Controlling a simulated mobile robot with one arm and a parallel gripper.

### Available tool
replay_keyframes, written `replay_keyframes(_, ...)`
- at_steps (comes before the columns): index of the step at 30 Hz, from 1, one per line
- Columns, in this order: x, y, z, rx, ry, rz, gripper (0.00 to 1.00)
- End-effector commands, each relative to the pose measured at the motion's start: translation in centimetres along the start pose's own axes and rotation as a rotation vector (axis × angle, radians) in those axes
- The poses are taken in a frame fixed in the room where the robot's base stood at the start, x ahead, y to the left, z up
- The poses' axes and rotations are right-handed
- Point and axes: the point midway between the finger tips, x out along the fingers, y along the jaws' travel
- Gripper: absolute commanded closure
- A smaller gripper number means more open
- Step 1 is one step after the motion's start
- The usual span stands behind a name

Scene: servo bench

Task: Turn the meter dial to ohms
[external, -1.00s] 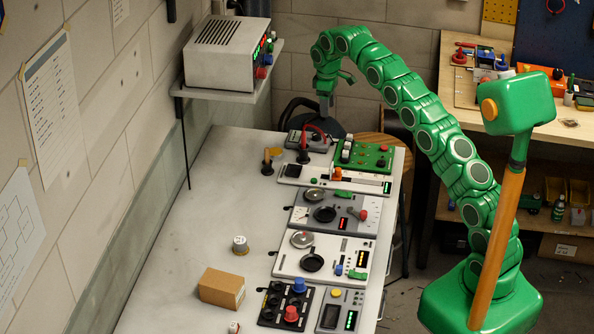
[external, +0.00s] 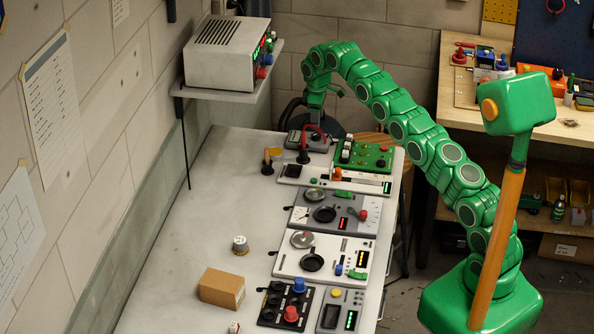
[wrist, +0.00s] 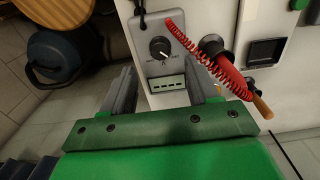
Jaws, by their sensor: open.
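The meter is a small grey box at the far end of the bench. In the wrist view its black dial (wrist: 160,48) has a white pointer mark and small labels I cannot read. A pale display panel (wrist: 167,85) sits below the dial. In the external view the meter (external: 297,138) is partly behind the red cord. My gripper (wrist: 162,78) is open and empty, its two grey fingers apart on either side of the meter's lower part. In the external view my gripper (external: 315,114) points down above the meter. Neither finger visibly touches the dial.
A red coiled cord (wrist: 195,48) runs beside the meter, close to my right finger, near a black round socket (wrist: 211,45). A green board (external: 368,155) stands right of the meter. A stool (wrist: 50,10) is beyond the bench edge. The bench's left side is mostly clear.

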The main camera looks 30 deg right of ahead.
Motion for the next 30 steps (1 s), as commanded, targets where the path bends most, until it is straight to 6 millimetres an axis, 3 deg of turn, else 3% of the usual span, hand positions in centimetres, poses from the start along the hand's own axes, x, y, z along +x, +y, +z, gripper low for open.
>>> replay_keyframes(12,5.3,-0.1,0.1,0.000,-0.003,-0.003,0.40)
replay_keyframes(23,6.1,-0.1,0.1,0.000,-0.002,-0.001,0.40)
replay_keyframes(26,6.1,-0.1,0.1,0.000,-0.002,-0.001,0.51)
replay_keyframes(30,6.1,-0.1,0.1,0.000,-0.001,-0.001,0.72)
